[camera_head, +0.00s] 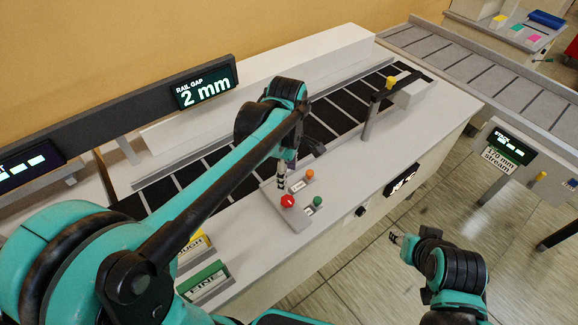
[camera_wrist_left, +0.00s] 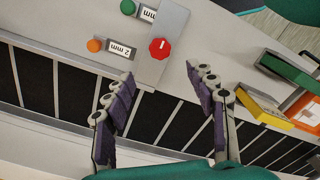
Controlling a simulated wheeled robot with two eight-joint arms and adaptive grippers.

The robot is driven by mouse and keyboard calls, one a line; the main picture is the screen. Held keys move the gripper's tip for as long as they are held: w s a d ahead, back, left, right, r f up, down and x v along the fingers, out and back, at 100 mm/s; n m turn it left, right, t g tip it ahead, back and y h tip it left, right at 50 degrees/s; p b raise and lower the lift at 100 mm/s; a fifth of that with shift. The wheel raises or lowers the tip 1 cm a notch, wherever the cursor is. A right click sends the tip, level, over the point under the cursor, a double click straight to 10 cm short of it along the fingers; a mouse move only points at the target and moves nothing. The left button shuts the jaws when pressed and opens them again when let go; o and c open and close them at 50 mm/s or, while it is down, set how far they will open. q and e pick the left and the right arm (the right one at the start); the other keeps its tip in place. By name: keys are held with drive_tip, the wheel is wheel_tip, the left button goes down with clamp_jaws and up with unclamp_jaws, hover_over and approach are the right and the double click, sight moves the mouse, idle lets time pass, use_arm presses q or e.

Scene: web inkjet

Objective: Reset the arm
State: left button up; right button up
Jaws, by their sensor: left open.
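My left arm reaches in from the left in the head view. Its gripper (camera_head: 298,170) hangs over the control panel (camera_head: 272,190) on the white machine. In the left wrist view the gripper (camera_wrist_left: 160,76) is open and empty, with its purple-padded fingers spread apart. A red knob (camera_head: 288,201) with a white mark lies just beyond the fingertips in the wrist view (camera_wrist_left: 160,48). An orange button (camera_head: 309,174) and a green button (camera_head: 318,201) sit beside it with white labels. My right gripper (camera_head: 397,239) is at the lower right, above the floor; its jaws are too small to judge.
A dark slatted belt (camera_head: 335,112) runs behind the panel. A display (camera_head: 207,87) reads "RAIL GAP 2 mm". A post with a yellow top (camera_head: 389,83) stands to the right. Yellow and green (camera_head: 203,283) labelled holders are at the machine's near left. Floor is open at right.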

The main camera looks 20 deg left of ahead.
use_arm(q)
drive_tip(key=s+a+m+t, duration=0.4)
drive_tip(key=s+m+t, duration=0.3)
drive_tip(key=m, duration=1)
drive_tip(key=s+f, duration=0.1)
drive_tip(key=s, duration=0.2)
drive_tip(key=shift+s+a, duration=0.15)
drive_tip(key=shift+s, duration=0.15)
